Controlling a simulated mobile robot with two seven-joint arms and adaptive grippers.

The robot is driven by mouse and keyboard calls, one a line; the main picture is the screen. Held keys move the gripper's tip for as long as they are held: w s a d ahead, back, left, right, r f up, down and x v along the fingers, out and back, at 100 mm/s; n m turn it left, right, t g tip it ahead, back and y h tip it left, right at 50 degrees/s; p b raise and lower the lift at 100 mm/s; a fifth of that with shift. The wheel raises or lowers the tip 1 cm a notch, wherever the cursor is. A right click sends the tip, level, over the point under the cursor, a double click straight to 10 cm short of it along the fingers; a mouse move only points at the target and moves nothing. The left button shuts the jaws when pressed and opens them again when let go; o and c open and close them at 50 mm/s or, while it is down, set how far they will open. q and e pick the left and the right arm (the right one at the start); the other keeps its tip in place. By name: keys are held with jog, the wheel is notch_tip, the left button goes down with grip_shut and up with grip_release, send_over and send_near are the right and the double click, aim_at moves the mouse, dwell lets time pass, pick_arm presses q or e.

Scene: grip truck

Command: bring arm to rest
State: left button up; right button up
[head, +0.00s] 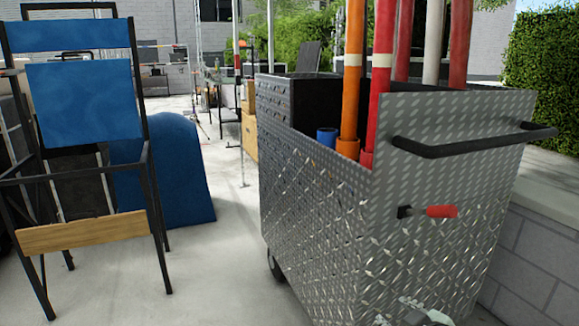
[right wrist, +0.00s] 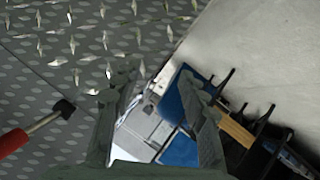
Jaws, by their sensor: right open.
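My right gripper (head: 425,314) shows at the bottom edge of the head view, in front of the lower part of the metal cart; only a small part of it is in frame. In the right wrist view its two fingers (right wrist: 164,88) are apart with nothing between them. The diamond-plate cart (head: 335,220) fills the right half of the head view, and its patterned wall (right wrist: 100,45) shows in the right wrist view. A red-gripped handle (head: 440,211) sticks out of the cart above my gripper; it also shows at the left of the wrist view (right wrist: 14,141). My left gripper is not in view.
Orange and red poles (head: 353,80) stand in the cart, and a black push bar (head: 470,146) juts from its near end. A blue folding chair (head: 85,100) stands left, before a blue rounded object (head: 180,175). Open pavement (head: 225,270) lies between chair and cart.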

jog(key=s+d+f+m+g+h, duration=0.3)
jog(key=s+d+f+g+h, duration=0.4)
jog(key=s+d+f, duration=1.35)
jog(key=s+a+f+m+y, duration=0.1)
jog(key=s+a+f+y, duration=0.1)
jog(key=a, duration=0.5)
jog(key=s+a+f+m+g+y, duration=0.1)
jog(key=s+a+f+y, duration=0.1)
jog(key=a, duration=0.6)
jog(key=shift+a+f+m+g+y, duration=0.25)
jog(key=shift+f+m+g+y, duration=0.05)
jog(key=shift+f, duration=0.2)
